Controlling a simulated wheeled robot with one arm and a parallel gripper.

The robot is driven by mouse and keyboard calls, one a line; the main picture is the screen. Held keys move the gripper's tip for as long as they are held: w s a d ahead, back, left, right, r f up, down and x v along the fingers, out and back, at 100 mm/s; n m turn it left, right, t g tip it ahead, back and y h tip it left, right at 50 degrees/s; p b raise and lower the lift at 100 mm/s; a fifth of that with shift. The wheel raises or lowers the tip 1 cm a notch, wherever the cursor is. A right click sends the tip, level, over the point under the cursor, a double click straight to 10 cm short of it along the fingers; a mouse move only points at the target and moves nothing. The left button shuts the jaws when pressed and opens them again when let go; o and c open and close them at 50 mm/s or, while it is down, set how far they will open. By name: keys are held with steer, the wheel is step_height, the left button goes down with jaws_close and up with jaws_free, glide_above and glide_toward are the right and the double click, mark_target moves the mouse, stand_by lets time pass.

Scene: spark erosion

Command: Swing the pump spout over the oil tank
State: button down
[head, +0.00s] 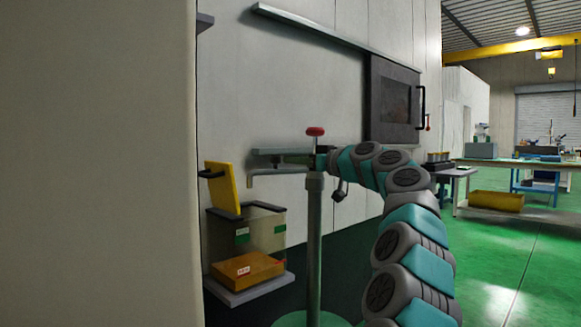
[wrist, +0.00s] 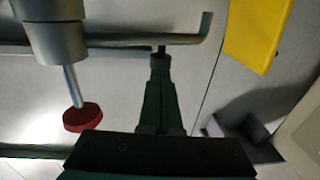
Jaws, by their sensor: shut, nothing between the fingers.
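The pump stands on a grey post (head: 314,245) with a red knob (head: 316,131) on top; the knob also shows in the wrist view (wrist: 82,118). Its thin spout (head: 275,171) reaches left and bends down at its end, and shows in the wrist view (wrist: 180,39). The oil tank (head: 266,232) is a see-through box with a raised yellow lid (head: 223,188). In the head view the spout end appears above the tank; depth is unclear. My gripper (wrist: 160,57) is shut and empty, fingertips at the spout pipe; contact cannot be told. The head view mostly hides it.
A pale wall or cabinet fills the left. A dark windowed door (head: 393,98) is behind my arm. Green floor is open at the right, with benches farther back.

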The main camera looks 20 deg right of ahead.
steer(key=v, duration=1.1)
steer(key=shift+d, duration=0.55)
